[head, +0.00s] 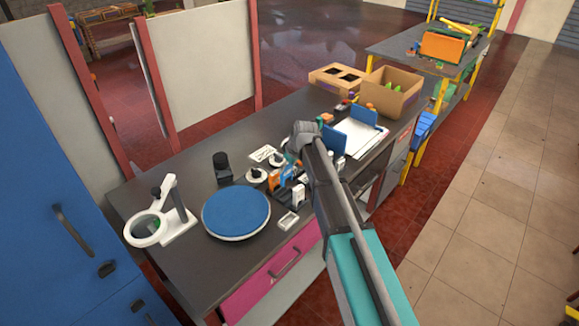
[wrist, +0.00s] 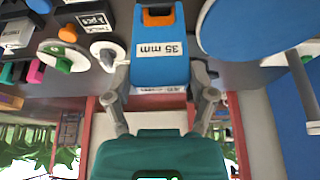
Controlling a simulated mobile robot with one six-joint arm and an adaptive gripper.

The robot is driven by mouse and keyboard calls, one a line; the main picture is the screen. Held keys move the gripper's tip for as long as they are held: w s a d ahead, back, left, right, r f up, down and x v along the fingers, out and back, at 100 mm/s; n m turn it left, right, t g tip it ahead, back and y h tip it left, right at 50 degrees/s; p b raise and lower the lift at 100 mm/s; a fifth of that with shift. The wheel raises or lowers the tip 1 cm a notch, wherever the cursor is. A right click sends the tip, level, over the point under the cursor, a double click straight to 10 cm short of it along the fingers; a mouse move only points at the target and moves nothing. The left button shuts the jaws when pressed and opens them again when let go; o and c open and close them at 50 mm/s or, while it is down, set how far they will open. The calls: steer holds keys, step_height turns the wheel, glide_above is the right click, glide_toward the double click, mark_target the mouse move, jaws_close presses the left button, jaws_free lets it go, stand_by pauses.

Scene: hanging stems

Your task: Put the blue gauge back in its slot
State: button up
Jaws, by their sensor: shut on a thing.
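The blue gauge (wrist: 158,70) has a white label reading "35 mm" and an orange part at its top edge in the wrist view. My gripper (wrist: 161,100) is shut on it, with one finger on each side. In the head view my gripper is largely hidden by my own arm, above the worktop among small blue, orange and white items. I cannot make out the gauge's slot for certain in either view.
A blue round turntable (head: 236,212) and a white magnifier stand (head: 150,228) are on the dark worktop (head: 190,178). A black cup (head: 222,168) and white discs (head: 256,175) are nearby. Blue bookends (head: 363,116) and a cardboard box (head: 388,95) stand farther right.

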mark_target(288, 174)
steer(key=shift+f, duration=0.25)
steer(key=shift+f+b, duration=2.2)
steer(key=shift+b, duration=0.2)
steer(key=shift+f+b, duration=1.5)
steer(key=o, duration=1)
steer(key=s+d+m+g+h, duration=0.1)
steer(key=s+d+m, duration=0.2)
steer(key=s+d, duration=0.5)
steer(key=s+d+f+m+g+h, duration=0.1)
steer(key=s+d+m, duration=0.3)
steer(key=s+d, duration=0.3)
steer(key=s+d+m+h, duration=0.1)
steer(key=s+d+m, duration=0.2)
steer(key=s+d, duration=0.5)
steer(key=shift+s+d+f+g+h, duration=0.1)
steer(key=shift+s+d+g+h, duration=0.1)
steer(key=shift+s, duration=0.5)
steer(key=shift+s+d+f+g+h, duration=0.1)
steer(key=shift+s+g, duration=0.1)
steer(key=shift+s, duration=0.45)
